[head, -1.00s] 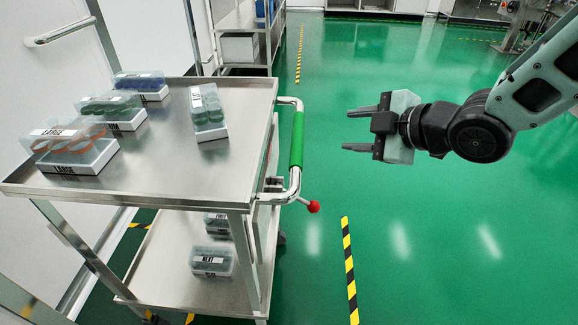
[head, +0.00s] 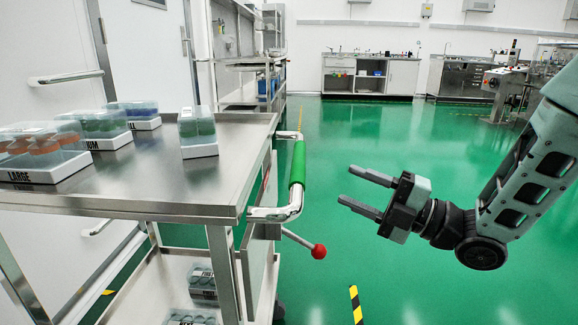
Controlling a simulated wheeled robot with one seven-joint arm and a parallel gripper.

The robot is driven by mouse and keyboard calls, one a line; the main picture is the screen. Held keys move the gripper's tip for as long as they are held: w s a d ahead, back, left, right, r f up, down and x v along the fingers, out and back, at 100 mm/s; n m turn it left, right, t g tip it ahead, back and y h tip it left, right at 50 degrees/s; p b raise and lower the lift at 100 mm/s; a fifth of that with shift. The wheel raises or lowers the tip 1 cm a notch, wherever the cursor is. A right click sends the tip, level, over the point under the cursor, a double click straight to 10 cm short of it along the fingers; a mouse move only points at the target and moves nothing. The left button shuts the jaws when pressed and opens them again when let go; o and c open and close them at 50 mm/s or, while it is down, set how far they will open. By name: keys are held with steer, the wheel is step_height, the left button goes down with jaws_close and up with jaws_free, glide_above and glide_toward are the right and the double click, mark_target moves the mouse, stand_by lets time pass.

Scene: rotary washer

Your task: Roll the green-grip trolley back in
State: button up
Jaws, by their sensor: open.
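The steel trolley (head: 180,190) stands at the left in the head view, its top deck carrying several boxes. Its push handle is a bent metal bar on the right side with a green grip (head: 298,163). A lever with a red ball knob (head: 319,251) sticks out below the handle. My gripper (head: 357,190) is to the right of the green grip, apart from it. Its two fingers are spread, empty, and point left toward the handle. The trolley's wheels are mostly hidden.
Clear boxes (head: 198,132) of vials stand on the top deck, and more (head: 203,284) on the lower shelf. A white door with a bar handle (head: 66,77) is behind. The green floor (head: 370,130) right of the trolley is open, with a striped marking (head: 355,303).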

steer(key=b+x, duration=0.2)
steer(key=x, duration=1.2)
steer(key=shift+w, duration=0.1)
steer(key=shift+a, duration=0.1)
jaws_close()
